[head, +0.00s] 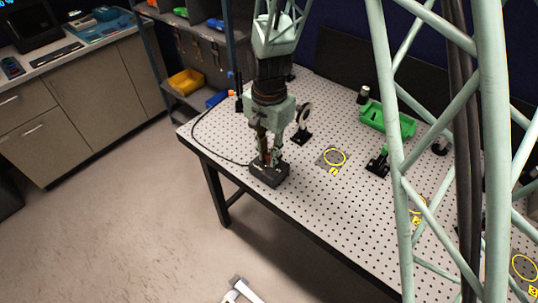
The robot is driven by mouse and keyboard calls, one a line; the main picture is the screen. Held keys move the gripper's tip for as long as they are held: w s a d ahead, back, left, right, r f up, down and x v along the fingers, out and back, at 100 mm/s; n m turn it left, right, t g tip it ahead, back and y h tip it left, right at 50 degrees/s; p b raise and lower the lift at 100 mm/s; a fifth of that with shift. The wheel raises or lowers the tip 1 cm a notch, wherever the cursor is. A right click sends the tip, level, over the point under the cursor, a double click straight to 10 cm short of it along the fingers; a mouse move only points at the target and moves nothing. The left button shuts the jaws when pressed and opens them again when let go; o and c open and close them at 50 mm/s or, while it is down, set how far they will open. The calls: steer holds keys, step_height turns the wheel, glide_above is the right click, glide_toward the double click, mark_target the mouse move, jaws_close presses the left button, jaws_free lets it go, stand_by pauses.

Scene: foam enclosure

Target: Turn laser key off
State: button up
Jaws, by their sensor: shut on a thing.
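A small black box (268,174), which looks like the laser's controller, sits on the perforated table top near its front left edge, with a dark cable running from it to the back left. My gripper (266,160) points down onto the top of this box, with its fingers closed at its upper face. The laser key itself is too small and too covered by the fingers to make out, so its turn position cannot be told. The gripper appears shut on the key.
A round mount (304,117) stands close behind and right of my gripper. A green tray (388,121) and a black-based mount (378,163) are further right. A shelf with a yellow bin (186,82) stands at back left.

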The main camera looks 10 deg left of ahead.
steer(key=shift+n, duration=0.3)
steer(key=n+b, duration=0.1)
steer(key=n, duration=0.2)
steer(key=shift+n, duration=0.3)
steer(key=n+b, duration=0.1)
steer(key=n, duration=0.3)
steer(key=shift+n+b, duration=0.3)
steer(key=n+b, duration=0.1)
steer(key=n, duration=0.3)
steer(key=shift+n, duration=2.4)
steer(key=o, duration=0.8)
steer(key=shift+o, duration=0.2)
steer(key=shift+r, duration=0.1)
